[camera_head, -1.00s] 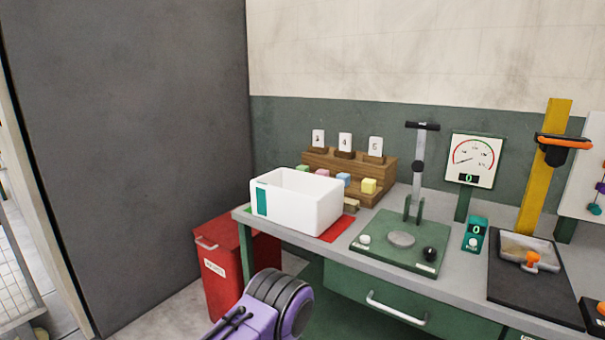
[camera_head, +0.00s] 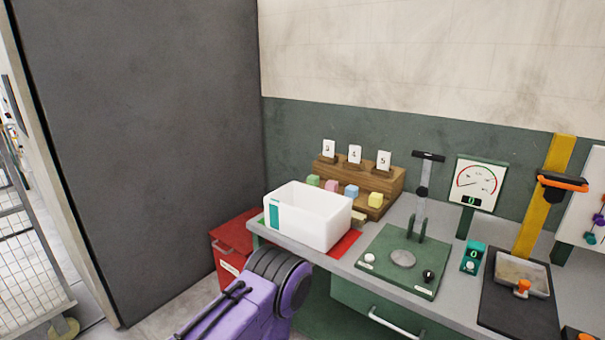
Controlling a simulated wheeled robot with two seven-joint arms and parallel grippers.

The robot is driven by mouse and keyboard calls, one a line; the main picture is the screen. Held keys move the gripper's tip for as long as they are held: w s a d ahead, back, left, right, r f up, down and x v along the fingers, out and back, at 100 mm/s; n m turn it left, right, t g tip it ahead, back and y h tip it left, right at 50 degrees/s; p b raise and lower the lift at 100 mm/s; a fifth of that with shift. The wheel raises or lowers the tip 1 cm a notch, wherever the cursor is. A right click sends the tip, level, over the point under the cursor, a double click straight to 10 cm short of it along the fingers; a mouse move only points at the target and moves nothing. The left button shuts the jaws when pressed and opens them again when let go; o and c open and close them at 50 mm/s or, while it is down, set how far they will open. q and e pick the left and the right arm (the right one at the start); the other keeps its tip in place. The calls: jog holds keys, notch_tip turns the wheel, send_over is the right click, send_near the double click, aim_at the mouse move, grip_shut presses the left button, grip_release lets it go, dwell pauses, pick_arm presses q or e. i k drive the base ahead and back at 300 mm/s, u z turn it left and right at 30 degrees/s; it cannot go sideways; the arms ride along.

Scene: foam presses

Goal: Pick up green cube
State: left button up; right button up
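A small green cube (camera_head: 313,180) sits at the left end of a row of cubes on the wooden rack (camera_head: 392,184), behind the white bin. Its lower part is hidden by the bin's rim. A pink cube (camera_head: 331,186), a blue cube (camera_head: 351,191) and a yellow cube (camera_head: 375,199) stand to its right in the same row. A purple and dark grey part of my own arm shows at the bottom, in front of the bench. Neither gripper's fingers are in view.
A green press (camera_head: 403,258) and a dial gauge (camera_head: 479,184) are to the right. A red bin (camera_head: 235,240) stands on the floor left of the bench.

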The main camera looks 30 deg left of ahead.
aim_at(313, 180)
jog(key=u, duration=2.25)
jog(key=i, duration=3.45)
jog(key=z, duration=3.5)
